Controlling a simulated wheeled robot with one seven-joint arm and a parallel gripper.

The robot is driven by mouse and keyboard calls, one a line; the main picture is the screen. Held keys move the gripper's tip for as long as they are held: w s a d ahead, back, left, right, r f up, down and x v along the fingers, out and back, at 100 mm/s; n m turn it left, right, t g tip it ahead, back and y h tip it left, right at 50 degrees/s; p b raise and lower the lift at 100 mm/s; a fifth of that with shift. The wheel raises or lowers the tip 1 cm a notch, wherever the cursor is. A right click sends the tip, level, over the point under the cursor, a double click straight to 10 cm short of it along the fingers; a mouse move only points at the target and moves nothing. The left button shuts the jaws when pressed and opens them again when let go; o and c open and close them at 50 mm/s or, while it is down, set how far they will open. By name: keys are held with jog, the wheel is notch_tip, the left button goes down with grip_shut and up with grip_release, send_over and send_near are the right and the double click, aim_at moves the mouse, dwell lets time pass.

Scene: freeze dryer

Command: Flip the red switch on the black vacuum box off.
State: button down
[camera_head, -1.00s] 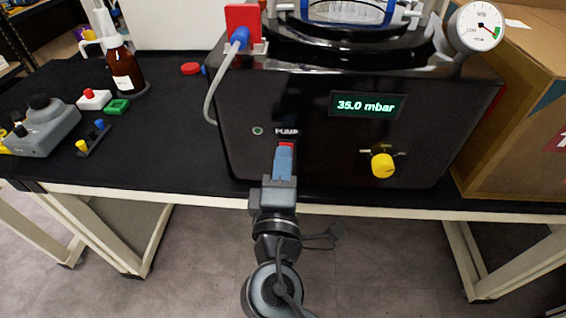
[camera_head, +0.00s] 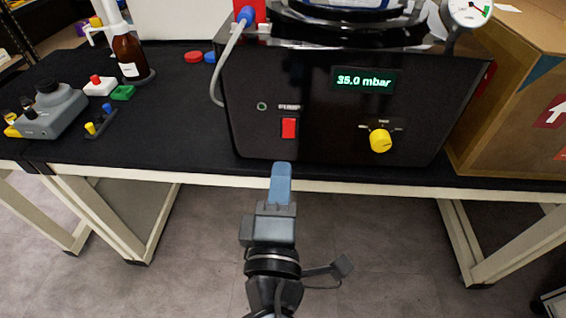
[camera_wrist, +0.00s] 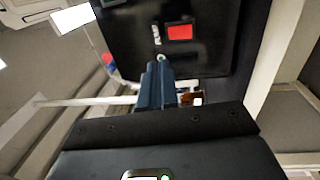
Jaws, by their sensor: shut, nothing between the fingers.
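The black vacuum box (camera_head: 340,135) stands on the bench with its front panel facing me. The red switch (camera_head: 289,128) sits on that panel below the "PUMP" label. It also shows in the wrist view (camera_wrist: 180,32). I cannot tell from its look which way it is tipped. The box display (camera_head: 362,80) reads 35.0 mbar. My gripper (camera_head: 281,168) is shut and empty, its blue fingers in front of and below the switch, apart from it. In the wrist view my gripper (camera_wrist: 158,70) points toward the panel.
A yellow knob (camera_head: 380,141) is right of the switch. A cardboard box (camera_head: 510,110) stands at the right. A brown bottle (camera_head: 128,58), a grey device (camera_head: 50,112) and small coloured parts are at the left. A blue-ended hose (camera_head: 230,62) hangs beside the box's left side.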

jog(key=shift+s+r, duration=0.15)
jog(key=shift+s, duration=1.2)
jog(key=s+d+f+m+g+y, duration=0.3)
jog(key=s+d+f+m+g, duration=0.3)
jog(key=s+d+f, duration=0.7)
jog(key=s+d+r+m+h, duration=0.1)
jog(key=s+d+r+m, duration=0.3)
jog(key=s, duration=0.4)
jog(key=s+d+r+m+t+h, duration=0.1)
jog(key=s+d+r+m, duration=0.3)
jog(key=s+d+m, duration=0.2)
jog(key=shift+s+r+m, duration=0.4)
jog(key=shift+s+m, duration=0.4)
jog(key=shift+s, duration=0.05)
